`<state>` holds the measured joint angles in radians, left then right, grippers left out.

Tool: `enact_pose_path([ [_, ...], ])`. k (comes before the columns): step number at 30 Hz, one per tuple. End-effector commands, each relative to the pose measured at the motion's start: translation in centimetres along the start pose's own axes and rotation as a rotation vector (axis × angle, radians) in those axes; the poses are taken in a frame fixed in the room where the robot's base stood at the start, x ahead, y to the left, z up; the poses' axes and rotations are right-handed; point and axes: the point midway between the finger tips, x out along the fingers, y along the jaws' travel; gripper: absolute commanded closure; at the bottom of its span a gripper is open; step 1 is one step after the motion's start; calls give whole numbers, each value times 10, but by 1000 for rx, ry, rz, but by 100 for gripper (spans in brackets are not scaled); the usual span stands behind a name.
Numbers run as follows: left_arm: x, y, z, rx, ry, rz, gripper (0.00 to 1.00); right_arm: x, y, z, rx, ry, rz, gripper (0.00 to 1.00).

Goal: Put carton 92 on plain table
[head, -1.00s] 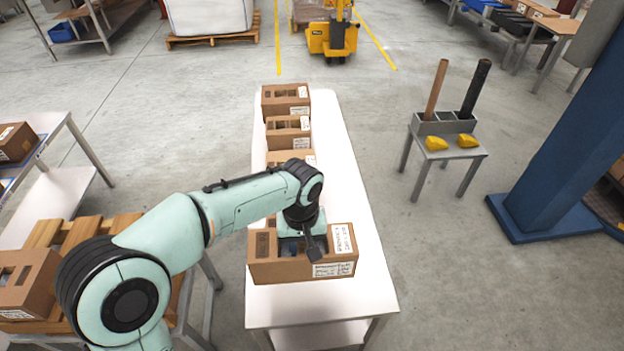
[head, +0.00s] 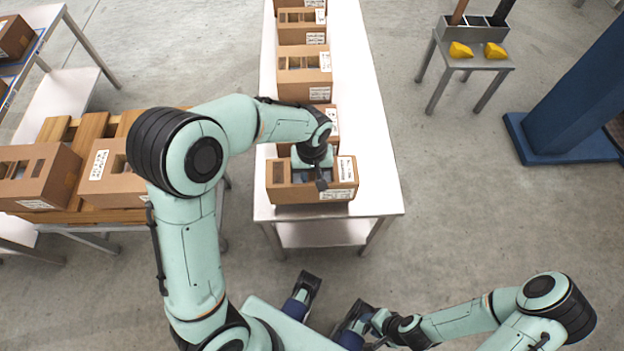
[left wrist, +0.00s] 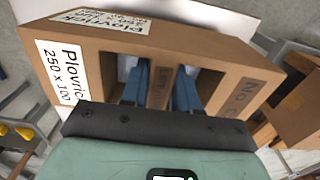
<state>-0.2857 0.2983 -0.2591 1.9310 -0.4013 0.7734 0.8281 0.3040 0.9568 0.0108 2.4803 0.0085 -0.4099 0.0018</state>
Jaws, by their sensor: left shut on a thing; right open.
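My left gripper (head: 313,174) is shut on a brown carton (head: 285,192) with white labels, at the near end of a long white table (head: 365,150). In the left wrist view the blue fingers reach into the openings of this carton (left wrist: 220,60); its label reads "Plovrick 250 x 100". The number 92 cannot be read. The carton is level, at or just above the tabletop; contact cannot be told. My right gripper (head: 347,322) is open and empty, low at the front, off the table.
More cartons (head: 305,72) stand in a row on the white table behind the held one, one close behind it. Cartons (head: 40,178) sit on a wooden pallet at left. A small grey stand (head: 468,62) and a blue post (head: 570,110) are at right. The table's right strip is clear.

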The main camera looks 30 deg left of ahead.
Motion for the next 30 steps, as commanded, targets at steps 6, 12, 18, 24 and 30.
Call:
enact_pose_path([
  [6, 34, -1, 1, 0, -4, -4, 100, 5, 1, -3, -1, 7, -2, 57],
  [12, 37, 0, 0, -1, 0, 0, 100, 5, 0, -3, -1, 9, -2, 57],
  [18, 39, 0, 0, 0, -1, -1, 100, 6, 1, -3, -1, 9, -2, 57],
  [24, 40, -1, 0, 0, -2, -2, 45, 6, 1, -4, -1, 11, -3, 57],
  [30, 40, -1, 0, 0, -2, -1, 45, 6, 1, -4, -1, 11, -3, 57],
])
